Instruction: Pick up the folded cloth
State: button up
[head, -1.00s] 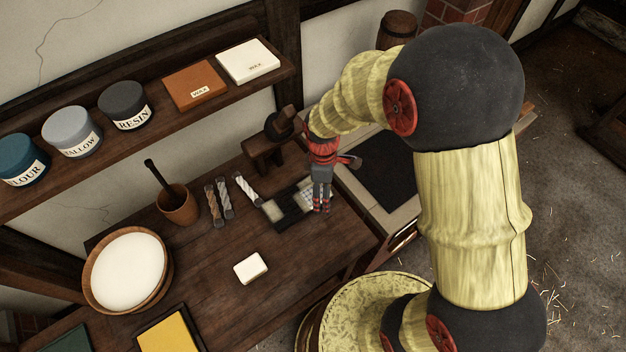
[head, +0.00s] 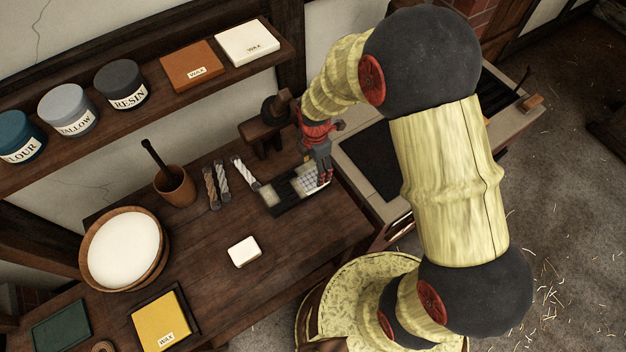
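A pale cloth with a dark check pattern, which looks like the folded cloth (head: 306,184), lies in the right part of a dark, low tray (head: 290,208) on the wooden bench. My gripper (head: 324,182) points down at the cloth's right side, its red-tipped fingers over or beside the cloth's right edge. The fingers look small and partly overlap one another here, so their opening is unclear. Whether they touch the cloth cannot be told. A cream block or pad (head: 267,197) sits in the tray's left part.
Several rope pieces (head: 222,180) lie left of the tray. A brown wooden stand (head: 262,135) is behind it. A wooden cup (head: 175,187), a bowl (head: 86,262), a white block (head: 244,252) and a yellow wax box (head: 162,320) share the bench. A shelf (head: 185,95) overhangs the back.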

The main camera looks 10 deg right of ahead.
aim_at(315, 177)
notch_tip(315, 177, down, 5)
jog(key=shift+s+d+r, duration=0.1)
jog(key=shift+c, duration=0.3)
jog(key=c, duration=1.1)
jog(key=shift+c, duration=0.4)
